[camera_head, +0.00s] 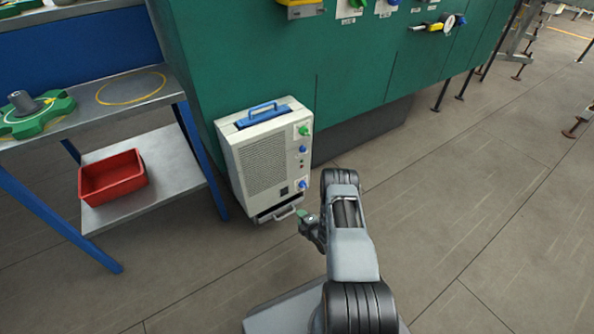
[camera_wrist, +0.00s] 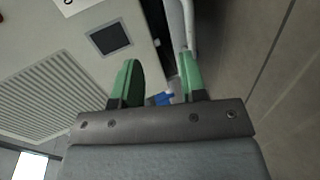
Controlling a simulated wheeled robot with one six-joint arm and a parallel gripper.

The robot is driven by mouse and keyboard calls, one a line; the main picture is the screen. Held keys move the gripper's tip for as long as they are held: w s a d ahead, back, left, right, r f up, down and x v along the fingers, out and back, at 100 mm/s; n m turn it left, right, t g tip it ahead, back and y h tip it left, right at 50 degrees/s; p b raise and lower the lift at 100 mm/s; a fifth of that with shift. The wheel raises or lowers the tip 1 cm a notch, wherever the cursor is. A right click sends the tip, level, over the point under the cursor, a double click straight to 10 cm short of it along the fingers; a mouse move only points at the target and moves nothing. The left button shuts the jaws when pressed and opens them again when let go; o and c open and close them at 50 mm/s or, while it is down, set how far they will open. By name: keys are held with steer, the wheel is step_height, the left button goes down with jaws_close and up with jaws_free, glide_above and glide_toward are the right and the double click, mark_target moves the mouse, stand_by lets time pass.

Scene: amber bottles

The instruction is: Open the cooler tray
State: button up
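The cooler (camera_head: 263,155) is a pale box with a grille, a blue top handle and coloured knobs, standing against the green cabinet. Its tray shows as a dark strip at the bottom front with a pale bar handle (camera_head: 282,212). My gripper (camera_head: 304,217) is just right of this handle. In the wrist view the green fingers of my gripper (camera_wrist: 158,62) are apart. A pale bar (camera_wrist: 187,25), seemingly the tray handle, runs to the right finger's tip; I cannot tell if they touch. The cooler's grille (camera_wrist: 45,95) fills the left. A small blue thing between the fingers is unclear.
A steel shelf unit with blue legs stands left of the cooler, with a red bin (camera_head: 112,176) on its lower shelf. The green cabinet (camera_head: 250,60) rises behind the cooler. The floor (camera_head: 470,190) to the right is clear.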

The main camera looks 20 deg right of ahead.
steer(key=w+r+m+g+h+p, duration=0.1)
steer(key=w+r+m+g, duration=0.1)
steer(key=r, duration=0.9)
steer(key=w+r+m+g+h+p, duration=0.1)
steer(key=w+r+m, duration=0.3)
steer(key=r, duration=0.8)
steer(key=shift+w+d+g+h+p, duration=0.2)
steer(key=shift+g+h+p, duration=0.1)
steer(key=shift+g+p, duration=0.3)
